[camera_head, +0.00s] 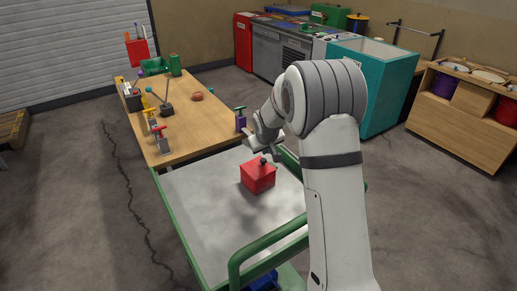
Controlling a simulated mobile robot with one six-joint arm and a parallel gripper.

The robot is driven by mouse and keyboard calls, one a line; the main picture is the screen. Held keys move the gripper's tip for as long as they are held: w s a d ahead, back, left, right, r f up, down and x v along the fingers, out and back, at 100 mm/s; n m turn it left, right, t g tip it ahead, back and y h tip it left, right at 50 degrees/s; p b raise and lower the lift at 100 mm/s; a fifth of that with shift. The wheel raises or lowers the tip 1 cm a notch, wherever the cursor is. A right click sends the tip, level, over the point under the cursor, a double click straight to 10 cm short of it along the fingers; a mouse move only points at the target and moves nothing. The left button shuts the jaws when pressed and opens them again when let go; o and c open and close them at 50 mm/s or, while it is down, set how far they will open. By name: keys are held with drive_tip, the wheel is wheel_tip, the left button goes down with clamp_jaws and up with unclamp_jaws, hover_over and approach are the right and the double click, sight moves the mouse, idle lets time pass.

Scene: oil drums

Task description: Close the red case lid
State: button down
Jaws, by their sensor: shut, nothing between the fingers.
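The red case (258,179) is a small box on the grey top of the green-framed cart (205,205). Its red top looks roughly level, but at this size I cannot tell whether the lid is fully down. My gripper (263,160) is shut and empty. Its dark end is at or just above the top of the case, and I cannot tell whether it touches. My arm comes in from the right and hides part of the cart behind it.
A wooden table (185,125) with several clamps and levers stands behind the cart. The cart's green handle rail (262,243) rises at the front. A teal cabinet (372,85) and a wooden shelf unit (455,115) stand at the right. The cart's left side is clear.

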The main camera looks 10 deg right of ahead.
drive_tip(key=shift+w+d+f+g+y, duration=0.3)
drive_tip(key=shift+d+f+y, duration=0.35)
drive_tip(key=shift+f+y, duration=0.05)
drive_tip(key=shift+w+d+f+m+g+y+b, duration=0.15)
drive_tip(key=shift+d+f+m+g+y+b, duration=0.2)
drive_tip(key=shift+f+y, duration=0.3)
drive_tip(key=shift+w+d+f+m+g+y+b, duration=0.15)
drive_tip(key=shift+d+f+g+y+b, duration=0.15)
drive_tip(key=shift+f+y+b, duration=0.3)
